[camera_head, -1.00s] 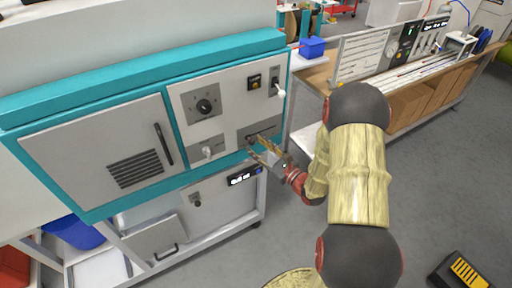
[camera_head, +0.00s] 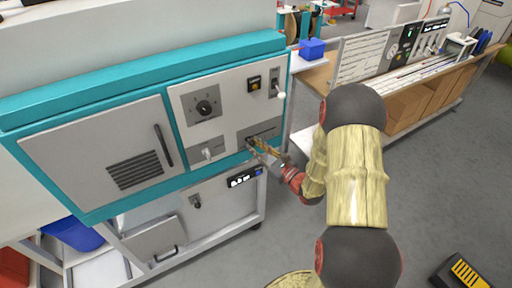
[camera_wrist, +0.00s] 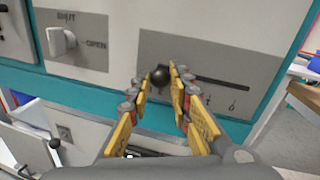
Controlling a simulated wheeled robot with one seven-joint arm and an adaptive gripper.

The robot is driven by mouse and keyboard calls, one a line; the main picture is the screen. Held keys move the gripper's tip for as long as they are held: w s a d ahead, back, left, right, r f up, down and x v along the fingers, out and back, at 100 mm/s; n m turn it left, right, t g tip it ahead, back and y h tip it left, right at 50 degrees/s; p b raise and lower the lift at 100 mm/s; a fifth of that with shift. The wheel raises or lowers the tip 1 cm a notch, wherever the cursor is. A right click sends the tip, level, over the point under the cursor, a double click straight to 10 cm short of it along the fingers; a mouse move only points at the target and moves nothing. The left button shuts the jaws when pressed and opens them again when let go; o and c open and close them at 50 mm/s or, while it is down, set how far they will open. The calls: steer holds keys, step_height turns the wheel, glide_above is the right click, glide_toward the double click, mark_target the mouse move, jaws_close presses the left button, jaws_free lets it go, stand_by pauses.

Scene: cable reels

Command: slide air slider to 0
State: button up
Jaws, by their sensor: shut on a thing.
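The air slider is a round black knob (camera_wrist: 159,77) on a dark horizontal slot on a grey plate (camera_wrist: 210,62). The knob is at the left end of the slot, and the bare slot (camera_wrist: 222,84) runs to the right. Small marks sit below the slot; one at the right looks like a 0 (camera_wrist: 233,106). My gripper (camera_wrist: 161,74) is shut on the knob, one yellow-padded finger on each side. In the head view my gripper (camera_head: 255,147) is at the plate's lower left, and the fingers largely hide the knob.
A white shut/open knob (camera_wrist: 62,42) is left of the plate. The teal-framed machine (camera_head: 150,75) also carries a rotary dial (camera_head: 204,106) and a white-tipped lever (camera_head: 279,93) above. A workbench (camera_head: 430,70) stands to the right, with grey floor in front.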

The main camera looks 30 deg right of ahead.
jaws_close()
steer(key=d, duration=1.2)
steer(key=shift+d, duration=0.15)
steer(key=o, duration=0.7)
jaws_free()
steer(key=shift+d, duration=0.15)
steer(key=shift+o, duration=0.8)
